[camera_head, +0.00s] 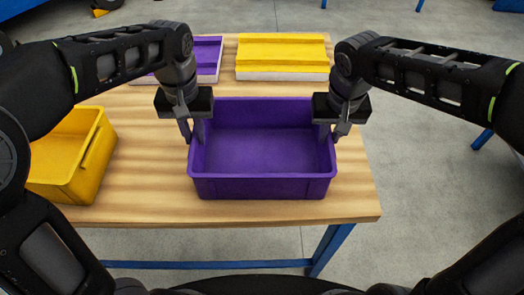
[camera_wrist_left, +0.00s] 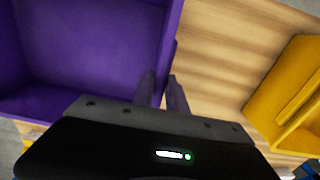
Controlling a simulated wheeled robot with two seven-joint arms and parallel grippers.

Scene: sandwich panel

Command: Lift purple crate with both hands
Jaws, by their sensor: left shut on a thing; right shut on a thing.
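The purple crate (camera_head: 262,187) is open and empty, at the middle of the wooden table near its front edge. It looks level; whether its base touches the table I cannot tell. My left gripper (camera_head: 193,135) is shut on the crate's left wall. In the left wrist view, the crate (camera_wrist_left: 90,45) fills the upper left, and the fingers of my left gripper (camera_wrist_left: 163,92) straddle its wall. My right gripper (camera_head: 331,135) is shut on the crate's right wall. The fingertips inside the crate show partly.
A yellow crate (camera_head: 75,160) stands on the wooden table (camera_head: 150,190) to the left, apart from the purple crate; it also shows in the left wrist view (camera_wrist_left: 290,95). A yellow-topped panel (camera_head: 282,52) and a purple-topped one (camera_head: 207,58) lie behind. Bare table lies between the crates.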

